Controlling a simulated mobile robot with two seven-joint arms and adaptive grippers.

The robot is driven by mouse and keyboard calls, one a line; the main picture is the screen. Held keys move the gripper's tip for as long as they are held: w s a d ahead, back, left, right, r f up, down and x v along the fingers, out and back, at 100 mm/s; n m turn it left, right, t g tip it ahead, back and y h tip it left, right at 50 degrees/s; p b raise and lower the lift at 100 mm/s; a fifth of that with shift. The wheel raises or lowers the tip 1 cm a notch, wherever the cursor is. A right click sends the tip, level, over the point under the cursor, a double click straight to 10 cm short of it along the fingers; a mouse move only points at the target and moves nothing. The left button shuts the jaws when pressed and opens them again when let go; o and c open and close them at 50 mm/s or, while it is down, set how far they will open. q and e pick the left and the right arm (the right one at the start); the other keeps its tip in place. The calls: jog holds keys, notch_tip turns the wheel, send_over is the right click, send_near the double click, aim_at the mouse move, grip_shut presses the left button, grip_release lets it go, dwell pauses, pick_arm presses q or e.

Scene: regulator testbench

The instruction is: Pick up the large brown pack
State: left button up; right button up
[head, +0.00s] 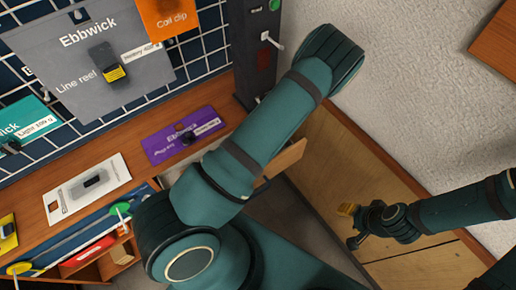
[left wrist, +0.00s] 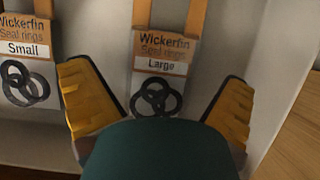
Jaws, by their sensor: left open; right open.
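My left gripper (left wrist: 157,82) is open, with one yellow finger on each side of the pack. The pack shows between the fingers; I cannot tell how far beyond the tips it lies. My own teal wrist part covers the bottom middle of that view. In the head view my right gripper (head: 352,226) is open and empty, low on the right.
In the head view a purple pack (head: 184,135) and a white card (head: 87,188) lie on the wooden bench (head: 140,110). A grey Ebbwick pack (head: 85,60) hangs on the grid behind.

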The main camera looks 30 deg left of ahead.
pick_arm(q)
jog(key=shift+f, duration=0.25)
jog(key=c, duration=1.1)
jog(key=shift+o, duration=0.2)
jog(key=shift+r, duration=0.15)
